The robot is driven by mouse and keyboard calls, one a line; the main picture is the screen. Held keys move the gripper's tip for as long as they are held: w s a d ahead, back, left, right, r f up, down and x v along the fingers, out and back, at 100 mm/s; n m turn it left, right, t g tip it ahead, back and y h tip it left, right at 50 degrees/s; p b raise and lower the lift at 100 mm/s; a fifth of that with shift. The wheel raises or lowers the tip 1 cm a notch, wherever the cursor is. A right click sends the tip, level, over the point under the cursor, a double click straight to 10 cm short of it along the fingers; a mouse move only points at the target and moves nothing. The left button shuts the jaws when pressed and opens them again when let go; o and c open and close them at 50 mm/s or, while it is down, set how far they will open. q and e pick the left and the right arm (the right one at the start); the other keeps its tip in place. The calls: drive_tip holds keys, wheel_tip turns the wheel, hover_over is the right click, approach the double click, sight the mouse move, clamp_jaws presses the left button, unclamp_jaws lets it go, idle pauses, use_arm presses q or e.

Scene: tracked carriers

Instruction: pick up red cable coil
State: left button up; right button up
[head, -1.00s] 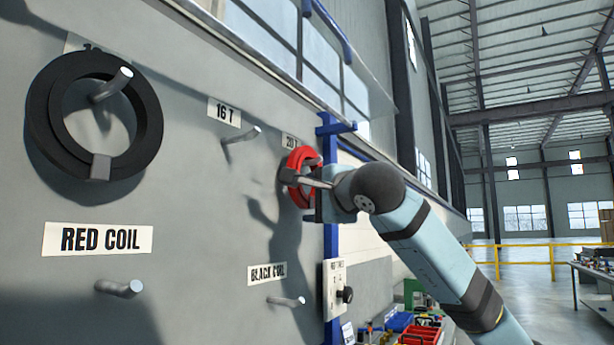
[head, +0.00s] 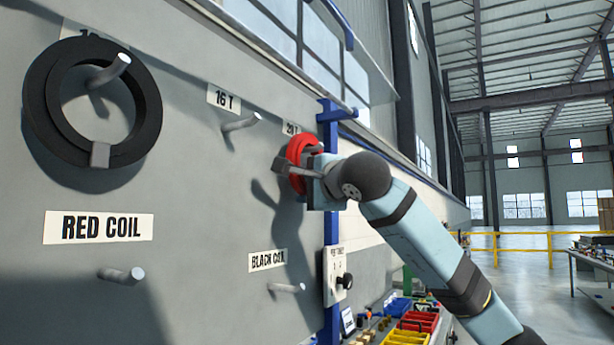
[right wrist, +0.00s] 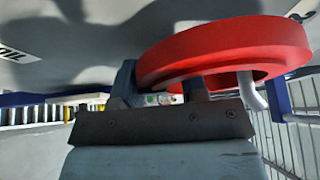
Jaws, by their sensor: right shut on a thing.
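The red cable coil (head: 299,152) is at the peg under the "20 T" label on the grey panel in the head view. My right gripper (head: 290,170) is at its lower part, shut on it. In the right wrist view the red coil (right wrist: 225,50) fills the upper middle, and the right gripper's fingers (right wrist: 165,95) are at its lower rim. A pale peg (right wrist: 250,92) still shows within the coil's ring there. The "RED COIL" label (head: 98,227) is at the lower left, with an empty peg (head: 122,275) below it. My left gripper is not in view.
A black coil (head: 62,135) hangs on the upper left peg (head: 110,70). The "16 T" peg (head: 241,122) and the "BLACK COIL" peg (head: 288,288) are empty. A blue post (head: 332,240) stands close by my right arm. Coloured bins (head: 418,322) sit low at the right.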

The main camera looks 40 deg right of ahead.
drive_tip(key=shift+d+r, duration=0.1)
drive_tip(key=shift+r, duration=0.25)
wheel_tip(320, 180, up, 2)
drive_tip(key=shift+w+r, duration=0.1)
drive_tip(key=shift+r, duration=0.15)
drive_tip(key=v, duration=1.8)
drive_tip(key=shift+b, duration=0.4)
